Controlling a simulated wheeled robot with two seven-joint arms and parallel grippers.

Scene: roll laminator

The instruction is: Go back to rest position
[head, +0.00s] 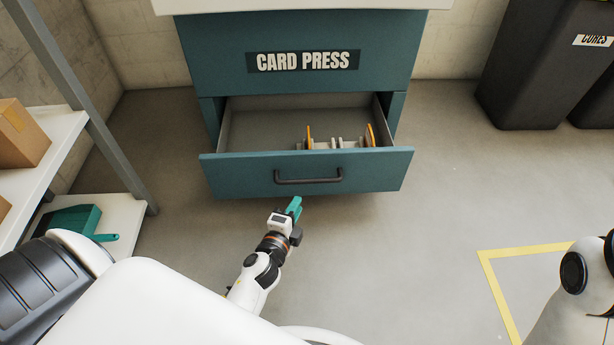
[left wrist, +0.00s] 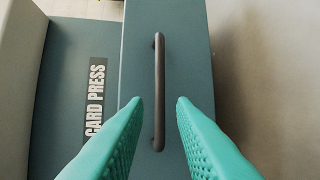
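My left gripper (head: 294,207) is in front of and below the drawer handle (head: 308,176), apart from it. In the left wrist view its two teal fingers (left wrist: 160,100) are spread with nothing between them, and the dark handle (left wrist: 159,90) shows beyond the fingertips. The teal drawer (head: 230,177) of the card press cabinet (head: 220,50) stands open. Inside it are orange-edged and pale parts (head: 340,142). Of my right arm, only white and black links show at the right edge of the head view; its gripper is out of view.
A shelf unit (head: 60,130) with cardboard boxes (head: 20,135) and a teal dustpan-like item (head: 70,222) stands at the left. A dark bin (head: 540,65) stands at the back right. Yellow floor tape (head: 500,295) marks the right foreground. The floor (head: 440,190) between is clear.

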